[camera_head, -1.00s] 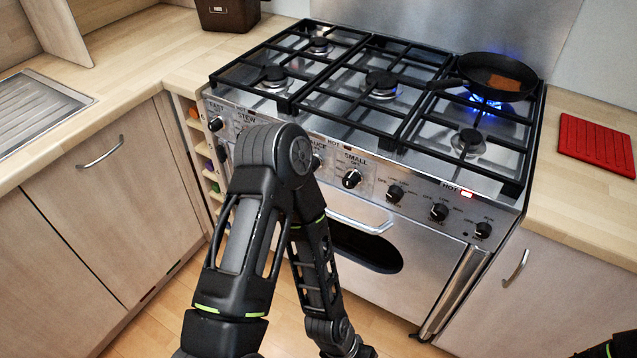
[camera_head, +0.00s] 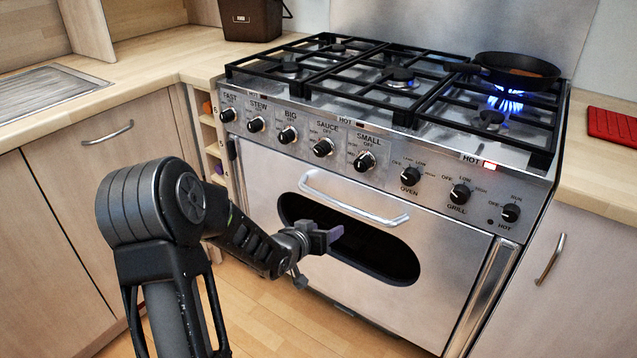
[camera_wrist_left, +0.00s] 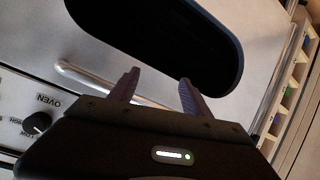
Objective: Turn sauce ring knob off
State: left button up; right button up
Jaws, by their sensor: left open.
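The sauce knob (camera_head: 323,147) is a black knob with a pale pointer under the label SAUCE on the cooker's front panel. It sits between the big knob (camera_head: 287,134) and the small knob (camera_head: 364,161). My left gripper (camera_head: 331,238) is in front of the oven door, below the sauce knob and apart from it. In the left wrist view its two fingers (camera_wrist_left: 158,90) are spread with nothing between them. The sauce knob is not seen in that view. My right gripper is not in view.
The oven handle (camera_head: 352,200) runs between my left gripper and the knob row. A dark pan (camera_head: 515,70) sits over a lit blue flame at the back right. The oven knob (camera_wrist_left: 38,123) shows in the left wrist view. A red board (camera_head: 612,125) lies on the right worktop.

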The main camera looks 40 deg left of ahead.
pick_arm(q)
jog(key=a+r, duration=0.2)
jog(key=a+r+t+b, duration=0.1)
jog(key=a+r, duration=0.1)
jog(key=a+r+t+y+b, duration=0.1)
jog(key=a+r, duration=0.1)
jog(key=shift+w, duration=0.3)
jog(key=m+t+h, duration=0.2)
jog(key=t, duration=0.1)
send_near(318, 153)
jog(key=w, duration=0.2)
jog(key=shift+w+b, duration=0.15)
jog(key=shift+b, duration=0.25)
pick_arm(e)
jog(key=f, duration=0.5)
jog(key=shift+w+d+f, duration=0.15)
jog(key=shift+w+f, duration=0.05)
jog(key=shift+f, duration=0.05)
pick_arm(q)
jog(key=w+b, duration=0.1)
jog(key=w, duration=0.5)
jog(key=shift+w+a+f, duration=0.1)
jog(key=shift+w+f, duration=0.05)
jog(key=shift+w, duration=0.8)
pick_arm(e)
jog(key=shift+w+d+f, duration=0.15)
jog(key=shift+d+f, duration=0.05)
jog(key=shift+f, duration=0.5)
